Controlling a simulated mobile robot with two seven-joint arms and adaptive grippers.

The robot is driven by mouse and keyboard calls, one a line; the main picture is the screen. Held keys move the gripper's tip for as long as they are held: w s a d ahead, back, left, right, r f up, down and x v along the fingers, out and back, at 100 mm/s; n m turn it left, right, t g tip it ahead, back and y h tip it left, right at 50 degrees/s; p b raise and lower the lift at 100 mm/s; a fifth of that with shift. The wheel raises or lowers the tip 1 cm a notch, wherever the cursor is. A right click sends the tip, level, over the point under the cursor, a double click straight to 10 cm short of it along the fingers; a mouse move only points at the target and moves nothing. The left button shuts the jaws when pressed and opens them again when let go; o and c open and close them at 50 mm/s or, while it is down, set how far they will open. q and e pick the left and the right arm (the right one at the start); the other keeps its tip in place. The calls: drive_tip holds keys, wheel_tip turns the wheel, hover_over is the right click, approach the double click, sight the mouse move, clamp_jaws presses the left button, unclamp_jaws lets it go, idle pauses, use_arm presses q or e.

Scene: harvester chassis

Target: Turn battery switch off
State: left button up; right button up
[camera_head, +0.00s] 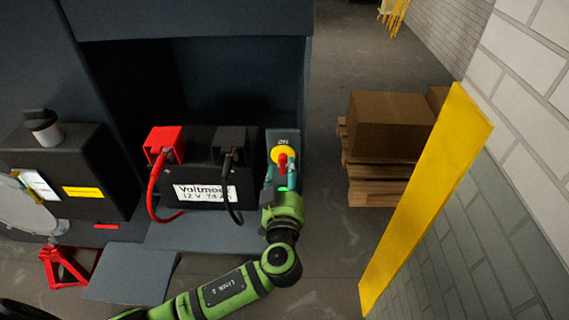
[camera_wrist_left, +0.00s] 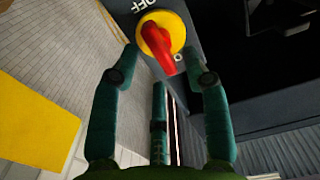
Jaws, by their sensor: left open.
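The battery switch is a red handle (camera_head: 282,160) on a round yellow plate (camera_head: 276,152), on a grey panel beside the battery. An upside-down ON label shows above it in the head view. In the left wrist view the red handle (camera_wrist_left: 157,46) points down and slightly right on the yellow plate (camera_wrist_left: 176,27), with an OFF label at upper left. My left gripper (camera_head: 281,173) is open just in front of the switch. In the wrist view its fingers (camera_wrist_left: 160,62) stand on either side of the handle; contact cannot be told. My right gripper is not in view.
The black battery (camera_head: 200,178) with red clamp (camera_head: 164,143) and black clamp (camera_head: 230,143) stands left of the switch. A yellow post (camera_head: 428,200) and a pallet with cardboard boxes (camera_head: 392,122) are to the right. A red jack stand (camera_head: 62,268) is at lower left.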

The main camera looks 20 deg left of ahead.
use_arm(q)
drive_tip(key=shift+x, duration=0.8)
clamp_jaws()
drive_tip(key=shift+f, duration=0.1)
